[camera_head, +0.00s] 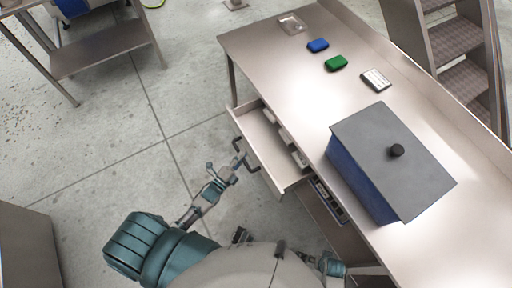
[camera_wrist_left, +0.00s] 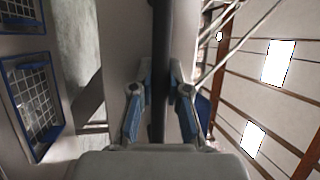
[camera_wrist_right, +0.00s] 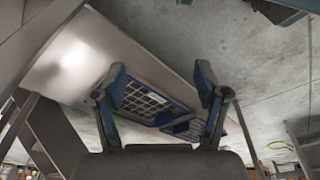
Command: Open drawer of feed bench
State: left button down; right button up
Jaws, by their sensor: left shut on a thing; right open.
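The feed bench (camera_head: 290,75) is a long metal bench on the right of the head view. Its drawer (camera_head: 262,138) stands pulled out from the front side, with a few pale items inside along its far edge. A dark handle (camera_head: 253,169) is on the drawer front. My left gripper (camera_head: 237,164) is at the handle; in the left wrist view its fingers are shut on the dark handle bar (camera_wrist_left: 158,75). My right gripper (camera_wrist_right: 162,80) is open with nothing between its fingertips, below the bench; blue-rimmed grid trays show beyond it.
A blue box with a grey lid (camera_head: 385,150) stands on the bench. A blue block (camera_head: 318,45), a green block (camera_head: 336,63), a small scale-like device (camera_head: 375,79) and a clear dish (camera_head: 291,24) lie farther along. Steps (camera_head: 455,40) stand behind. Floor left of the drawer is clear.

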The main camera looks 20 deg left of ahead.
pick_arm(q)
jog(key=s+a+p, duration=0.2)
jog(key=s+a, duration=0.7)
jog(key=s, duration=0.3)
jog(key=shift+f, duration=0.35)
pick_arm(e)
notch_tip(320, 180, down, 6)
jog(key=s, duration=0.2)
jog(key=shift+s+d, duration=0.2)
jog(key=shift+s, duration=0.15)
pick_arm(q)
jog(key=shift+s+a, duration=0.1)
jog(key=c, duration=1.2)
grip_release()
jog(key=shift+o, duration=0.3)
jog(key=shift+r, duration=0.1)
jog(key=v, duration=1.2)
